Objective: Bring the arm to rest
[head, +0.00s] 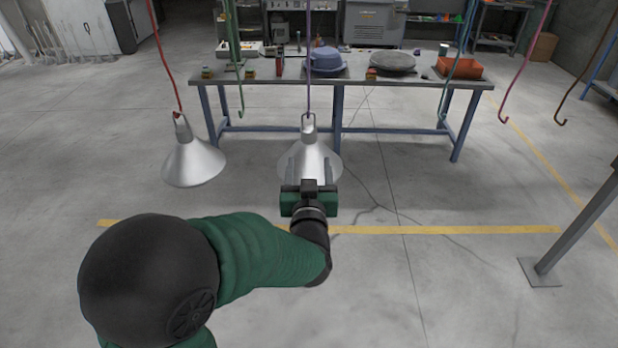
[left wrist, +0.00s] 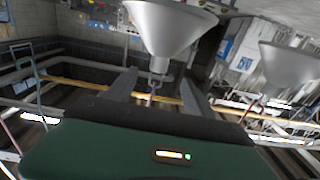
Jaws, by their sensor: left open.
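My left gripper (head: 309,168) is in the middle of the head view, reaching forward with its two fingers apart. A silver cone hood (head: 308,152) hangs upright from a purple hook (head: 308,60) just beyond the fingers, partly covered by them. In the left wrist view the same hood (left wrist: 170,32) appears upside down, its narrow neck showing between the open fingers (left wrist: 157,80); no contact can be made out. A second silver hood (head: 194,160) hangs from a red hook (head: 163,55) to the left. My right gripper is out of view.
Empty hooks hang nearby: green (head: 236,60), teal (head: 455,70), magenta (head: 525,65) and brown (head: 588,75). A workbench (head: 225,80) with an orange bin (head: 459,68) stands behind. A grey post (head: 580,225) rises at right. The floor between is clear.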

